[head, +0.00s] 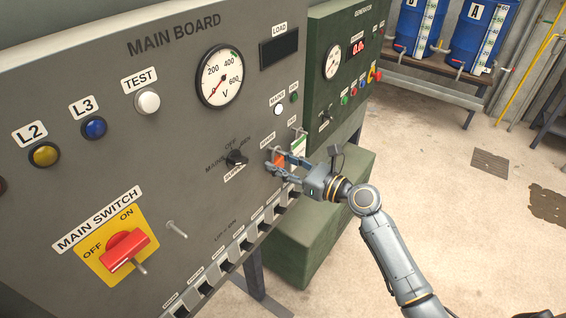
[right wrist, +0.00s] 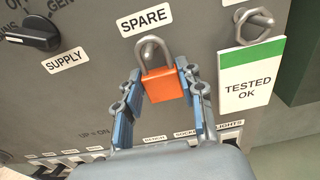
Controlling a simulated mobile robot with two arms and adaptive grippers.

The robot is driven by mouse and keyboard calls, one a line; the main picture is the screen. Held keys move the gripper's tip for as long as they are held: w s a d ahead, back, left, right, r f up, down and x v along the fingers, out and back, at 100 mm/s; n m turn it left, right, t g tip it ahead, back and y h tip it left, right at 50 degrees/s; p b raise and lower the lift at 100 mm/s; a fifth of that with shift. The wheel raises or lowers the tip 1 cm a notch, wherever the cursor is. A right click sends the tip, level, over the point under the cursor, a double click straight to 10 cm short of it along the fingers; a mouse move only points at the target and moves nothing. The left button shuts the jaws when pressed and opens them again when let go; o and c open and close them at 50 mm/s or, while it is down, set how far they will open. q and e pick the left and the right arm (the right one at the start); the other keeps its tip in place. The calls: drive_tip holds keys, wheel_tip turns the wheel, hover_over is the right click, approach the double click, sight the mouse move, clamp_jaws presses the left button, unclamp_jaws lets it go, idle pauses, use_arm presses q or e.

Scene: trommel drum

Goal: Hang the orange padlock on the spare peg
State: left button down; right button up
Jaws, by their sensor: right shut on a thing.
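The orange padlock (right wrist: 162,86) is upright just below the SPARE label (right wrist: 145,19) on the main board. Its grey shackle (right wrist: 139,52) points up and overlaps the place of the spare peg; I cannot tell whether the peg passes through it. My right gripper (right wrist: 160,100) is shut on the padlock body, with blue-padded fingers on its left and right sides. In the head view my right gripper (head: 272,163) reaches in from the right, and the padlock (head: 280,160) shows as a small orange patch between its fingers. My left gripper is not in view.
A TESTED OK tag (right wrist: 249,85) hangs from another peg (right wrist: 253,22) close to the right. The SUPPLY knob (right wrist: 38,34) is at left. A row of breaker switches (head: 228,262) runs below. The red main switch (head: 124,250) is far left.

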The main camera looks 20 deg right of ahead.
idle(0.3)
